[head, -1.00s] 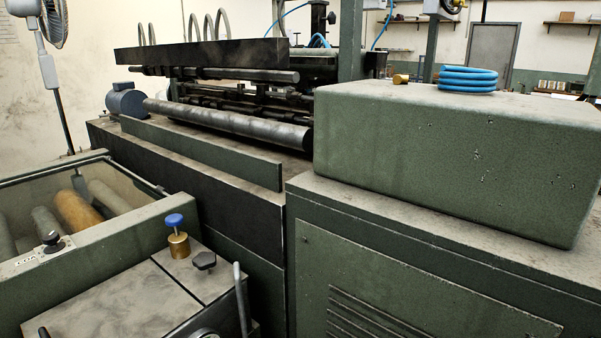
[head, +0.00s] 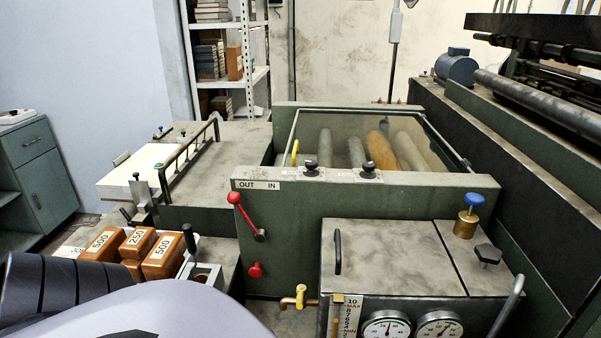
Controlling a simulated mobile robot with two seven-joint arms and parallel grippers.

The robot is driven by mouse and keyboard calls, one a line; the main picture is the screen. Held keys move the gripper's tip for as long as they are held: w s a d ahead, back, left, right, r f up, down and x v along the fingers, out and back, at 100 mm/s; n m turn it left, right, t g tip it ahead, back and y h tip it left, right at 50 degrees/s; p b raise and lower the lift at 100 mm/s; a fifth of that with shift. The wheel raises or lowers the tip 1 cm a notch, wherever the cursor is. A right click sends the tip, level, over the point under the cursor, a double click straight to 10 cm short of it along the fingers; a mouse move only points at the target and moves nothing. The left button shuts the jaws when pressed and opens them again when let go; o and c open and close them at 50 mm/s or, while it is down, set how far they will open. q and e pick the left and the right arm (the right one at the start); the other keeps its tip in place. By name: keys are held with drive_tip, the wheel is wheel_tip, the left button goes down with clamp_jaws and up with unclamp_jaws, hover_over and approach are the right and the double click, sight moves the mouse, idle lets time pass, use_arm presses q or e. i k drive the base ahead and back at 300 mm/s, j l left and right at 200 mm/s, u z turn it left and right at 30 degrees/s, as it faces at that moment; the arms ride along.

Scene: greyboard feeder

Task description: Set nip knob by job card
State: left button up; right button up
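Two small black knobs, one on the left (head: 311,168) and one on the right (head: 367,171), stand on the top edge of the green feeder wall, beside small labels too small to read. I cannot tell which is the nip knob. No job card can be made out for certain; a small white card (head: 70,251) lies by the brown blocks, its marks unreadable. Neither gripper is in view.
A red-knobbed lever (head: 246,217) sits beneath an OUT/IN label. Two dial gauges (head: 386,327) and a scale (head: 345,315) are at the front. Brown numbered blocks (head: 162,257) and a white sheet stack (head: 138,165) are at left. Rollers (head: 382,150) lie under a clear cover.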

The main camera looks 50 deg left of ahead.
sight(311, 165)
drive_tip(key=u, duration=1.55)
